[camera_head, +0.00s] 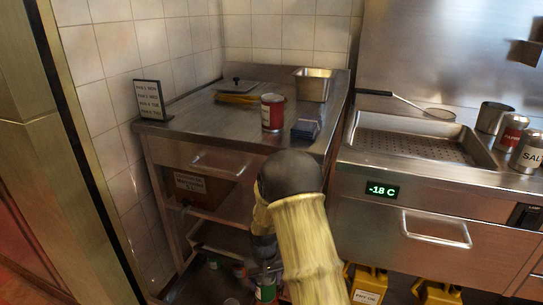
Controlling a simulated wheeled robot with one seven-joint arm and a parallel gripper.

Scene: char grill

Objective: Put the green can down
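My arm reaches down in the middle of the camera_head view, and my gripper (263,272) is low, near the bottom edge. A green can (265,292) shows right at the gripper's fingers, partly hidden by them and by my arm. It is too small and covered to tell whether the fingers are closed on it or only beside it.
A steel counter (190,120) holds a red can (272,112), a dark blue box (305,129), a metal pan (313,84) and a menu sign (153,99). Below are a cardboard box (205,189) and low shelves. A drawer unit (432,218) stands right, with yellow buckets (368,283) underneath.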

